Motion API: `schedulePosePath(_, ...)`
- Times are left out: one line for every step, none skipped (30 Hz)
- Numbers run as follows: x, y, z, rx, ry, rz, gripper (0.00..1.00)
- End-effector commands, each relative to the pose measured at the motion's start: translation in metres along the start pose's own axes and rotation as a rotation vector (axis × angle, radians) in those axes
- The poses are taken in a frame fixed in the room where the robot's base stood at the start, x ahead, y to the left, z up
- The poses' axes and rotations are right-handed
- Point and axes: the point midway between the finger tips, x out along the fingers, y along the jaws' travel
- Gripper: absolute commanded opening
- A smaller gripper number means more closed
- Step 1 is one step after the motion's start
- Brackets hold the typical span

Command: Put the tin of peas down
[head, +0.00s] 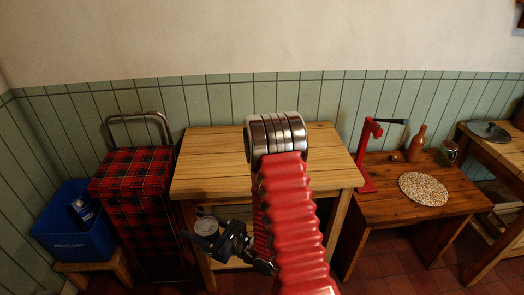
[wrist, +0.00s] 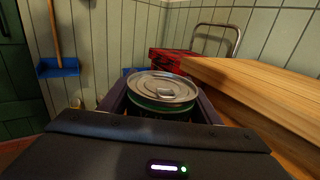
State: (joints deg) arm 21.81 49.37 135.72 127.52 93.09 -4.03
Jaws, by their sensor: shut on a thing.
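The tin of peas (head: 207,225) has a silver ring-pull lid and a dark green side. In the wrist view the tin (wrist: 163,88) stands between both fingers, lid up, its lower part hidden. My gripper (head: 212,238) is shut on it; the fingers also show in the wrist view (wrist: 162,98). In the head view the tin appears at the front left of the pine table (head: 215,158), below its top edge. In the wrist view the tabletop (wrist: 262,90) is to the right of the tin. Nothing is visible under the tin.
The pine tabletop is bare where visible. Left are a tartan trolley (head: 135,178) and a blue recycling bin (head: 70,240) on a wooden stool (head: 105,268). Right, a low bench (head: 385,207) holds a red lever device (head: 368,150), a brown bottle (head: 416,145) and a speckled round mat (head: 423,188).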

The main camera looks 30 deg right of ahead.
Motion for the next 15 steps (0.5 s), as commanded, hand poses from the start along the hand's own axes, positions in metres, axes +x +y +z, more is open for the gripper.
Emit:
schedulePosePath(-0.002,-0.003,0.001,-0.001,-0.001,-0.007,0.2)
schedulePosePath(-0.003,-0.004,0.001,-0.001,-0.001,-0.011,0.2)
schedulePosePath(-0.004,-0.006,0.001,-0.001,-0.001,-0.015,0.2)
schedulePosePath(-0.004,-0.008,0.001,-0.001,-0.001,-0.018,0.2)
schedulePosePath(-0.005,-0.009,0.001,-0.001,-0.002,-0.021,0.2)
schedulePosePath(-0.006,-0.01,0.001,-0.001,-0.002,-0.024,0.2)
schedulePosePath(-0.006,-0.011,0.001,-0.001,-0.002,-0.026,0.2)
schedulePosePath(-0.007,-0.012,0.001,-0.001,-0.002,-0.028,0.2)
schedulePosePath(-0.007,-0.014,0.002,-0.001,-0.002,-0.032,0.2)
schedulePosePath(-0.008,-0.016,0.002,-0.001,-0.002,-0.036,0.2)
schedulePosePath(-0.009,-0.018,0.004,-0.002,-0.002,-0.041,0.2)
schedulePosePath(-0.011,-0.023,0.006,-0.002,-0.003,-0.049,0.2)
schedulePosePath(-0.012,-0.027,0.009,-0.002,-0.003,-0.056,0.2)
schedulePosePath(-0.014,-0.032,0.012,-0.003,-0.004,-0.065,0.2)
schedulePosePath(-0.017,-0.04,0.016,-0.005,-0.003,-0.08,0.2)
